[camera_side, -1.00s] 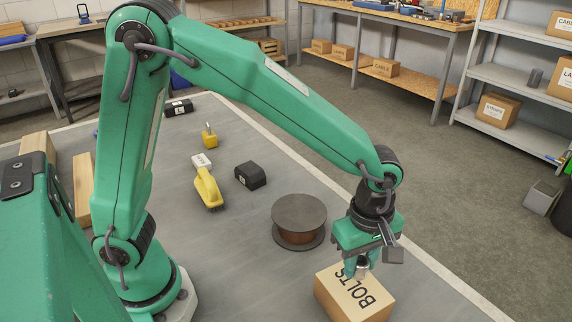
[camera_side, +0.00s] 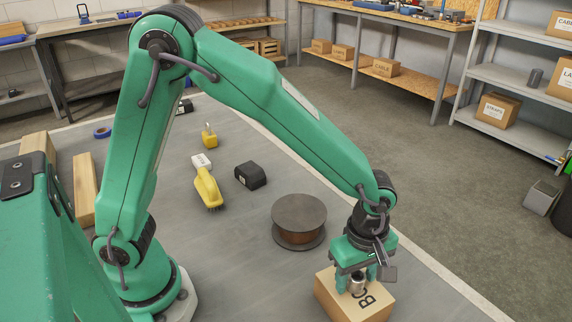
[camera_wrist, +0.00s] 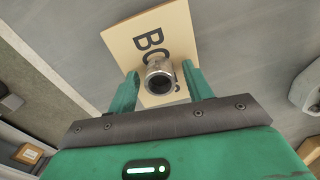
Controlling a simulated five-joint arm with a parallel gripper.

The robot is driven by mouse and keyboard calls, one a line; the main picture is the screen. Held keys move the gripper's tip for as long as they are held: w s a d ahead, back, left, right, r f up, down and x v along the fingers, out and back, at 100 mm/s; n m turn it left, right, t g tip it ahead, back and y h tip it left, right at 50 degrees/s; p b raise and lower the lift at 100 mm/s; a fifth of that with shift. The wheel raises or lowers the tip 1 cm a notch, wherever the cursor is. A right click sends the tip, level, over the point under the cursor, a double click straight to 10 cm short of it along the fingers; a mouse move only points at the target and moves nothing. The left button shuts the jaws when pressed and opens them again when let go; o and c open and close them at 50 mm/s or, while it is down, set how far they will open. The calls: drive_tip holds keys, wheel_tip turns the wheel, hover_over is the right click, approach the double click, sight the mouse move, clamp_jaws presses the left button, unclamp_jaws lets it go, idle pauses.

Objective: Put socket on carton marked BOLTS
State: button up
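The socket (camera_side: 357,285) is a short silver metal cylinder. It appears to stand upright on the top face of the carton marked BOLTS (camera_side: 331,287), covering part of the lettering. In the wrist view the socket (camera_wrist: 159,76) shows its dark round opening, with the letters BO of the carton (camera_wrist: 126,48) clear beside it. My gripper (camera_side: 357,278) is above the carton with its fingers on either side of the socket. In the wrist view my gripper (camera_wrist: 160,88) is open, with a visible gap between each finger and the socket.
A cable spool (camera_side: 299,220) stands left of the carton. Farther back on the table are a black block (camera_side: 250,175), a yellow-handled brush (camera_side: 207,187) and a yellow padlock (camera_side: 209,135). The table's pale edge (camera_side: 430,262) runs close to the carton's right.

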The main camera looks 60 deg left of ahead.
sight(357, 274)
drive_tip(key=shift+r, duration=0.2)
wheel_tip(357, 274, up, 12)
idle(0.9)
idle(0.5)
drive_tip(key=s+a+r+m+t, duration=0.1)
drive_tip(key=s+a+m+t, duration=0.1)
drive_tip(key=s+a+m, duration=0.2)
drive_tip(key=s+a+r+m+t, duration=0.1)
drive_tip(key=s+a+r+m, duration=0.1)
drive_tip(key=a+m, duration=0.4)
drive_tip(key=s+a+r+m+t, duration=0.1)
drive_tip(key=s+a+m, duration=0.4)
drive_tip(key=a, duration=0.7)
drive_tip(key=shift+s+r+m+t, duration=0.2)
drive_tip(key=shift+s+m+t, duration=0.15)
drive_tip(key=shift+t, duration=0.45)
